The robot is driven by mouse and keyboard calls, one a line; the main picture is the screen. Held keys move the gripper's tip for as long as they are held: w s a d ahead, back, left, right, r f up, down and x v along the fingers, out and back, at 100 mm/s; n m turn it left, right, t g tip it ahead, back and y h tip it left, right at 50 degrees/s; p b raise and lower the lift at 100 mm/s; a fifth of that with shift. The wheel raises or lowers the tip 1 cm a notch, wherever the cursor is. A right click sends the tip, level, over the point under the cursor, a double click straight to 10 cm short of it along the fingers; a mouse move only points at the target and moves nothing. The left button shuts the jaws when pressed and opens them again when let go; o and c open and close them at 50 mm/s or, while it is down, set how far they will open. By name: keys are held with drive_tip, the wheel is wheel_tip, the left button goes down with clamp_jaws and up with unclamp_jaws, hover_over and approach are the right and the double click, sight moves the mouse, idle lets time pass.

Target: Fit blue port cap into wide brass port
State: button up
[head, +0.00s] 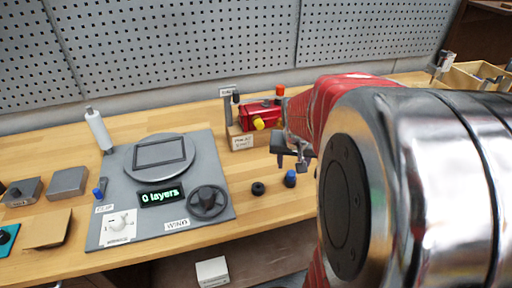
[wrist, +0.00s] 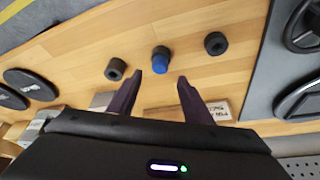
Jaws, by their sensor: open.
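The blue port cap (head: 290,179) stands on the wooden bench just below my gripper (head: 293,158) in the head view. In the wrist view the blue cap (wrist: 161,64) lies just beyond the fingertips, roughly centred across the gap of my gripper (wrist: 160,78). The gripper is open and empty, its two dark fingers apart. The red valve actuator (head: 262,112) sits on a labelled wooden block (head: 240,141) behind the cap, with yellow and orange caps on it. My arm hides part of its right side. I cannot make out the wide brass port.
A black ring-shaped piece (head: 258,188) stands left of the blue cap; in the wrist view dark round pieces flank it on both sides. A grey winding panel (head: 222,150) with a handwheel (head: 207,202) fills the left. Wooden bins (head: 462,78) stand far right. My arm blocks the right foreground.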

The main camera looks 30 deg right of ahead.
sight(291, 172)
drive_tip(key=shift+x, duration=2.6)
drive_tip(key=shift+s+a, duration=0.15)
drive_tip(key=shift+c, duration=0.7)
drive_tip(key=c, duration=1)
drive_tip(key=shift+o, duration=0.2)
wheel_tip(291, 172, up, 10)
drive_tip(key=shift+f, duration=0.15)
